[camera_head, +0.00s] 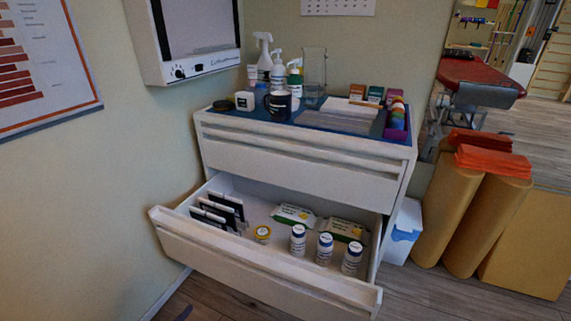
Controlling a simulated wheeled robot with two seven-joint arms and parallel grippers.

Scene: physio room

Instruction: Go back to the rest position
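Neither of my grippers can be made out in the head view. A small dark shape (183,314) shows at the bottom edge, left of the middle; I cannot tell what it is. The white cabinet (290,160) stands against the wall with its lower drawer (250,262) pulled open and its upper drawer shut. In the open drawer are black upright cases (217,210), a small yellow-lidded jar (262,234), three white bottles with blue bands (298,240) and two green-and-white packs (294,214).
On the cabinet top stand spray and pump bottles (264,58), a dark mug (278,105), a clear container and small boxes. Yellow rolls (485,215) with red cloths and a white-and-blue bin (403,232) stand at right. A wall-mounted light box (190,40) hangs above left.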

